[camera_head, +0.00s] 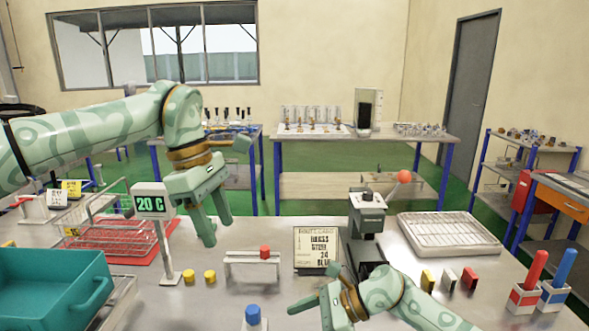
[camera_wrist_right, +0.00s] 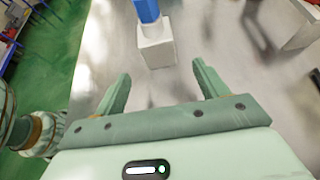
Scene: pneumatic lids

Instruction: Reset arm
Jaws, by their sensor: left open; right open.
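My left gripper (camera_head: 214,216) hangs above the table in the head view, with its two fingers apart and nothing between them. It is next to the display sign reading "20 G" (camera_head: 154,205). My right gripper (camera_head: 312,304) is low over the front of the table, pointing left. In the right wrist view its fingers (camera_wrist_right: 158,92) are spread and empty. A white block with a blue top (camera_wrist_right: 155,40) stands beyond the fingertips there. In the head view the blue-topped block (camera_head: 253,318) is left of the right gripper, cut off by the bottom edge.
A teal bin (camera_head: 58,283) and a red-based wire rack (camera_head: 112,238) are at the left. A grey press with a red knob (camera_head: 367,212), a placard (camera_head: 316,249) and a metal tray (camera_head: 448,236) stand further back. Red and blue handles (camera_head: 534,270) are at the right.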

